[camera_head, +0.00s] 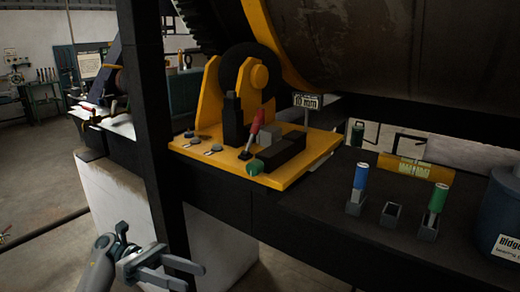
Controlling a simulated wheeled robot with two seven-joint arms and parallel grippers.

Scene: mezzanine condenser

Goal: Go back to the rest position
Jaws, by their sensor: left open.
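My left gripper (181,273) comes in at the lower left of the head view. Its jaws are apart with nothing between them, in front of a white block and below the dark bench. My right gripper is out of the picture.
A black upright post (153,120) stands just behind my left gripper. The dark bench (330,225) carries a yellow plate (305,165) with a red-handled lever (257,122), blue (361,176) and green (438,198) cylinders in holders, and a dark bucket (502,215). Open floor (40,170) lies at left.

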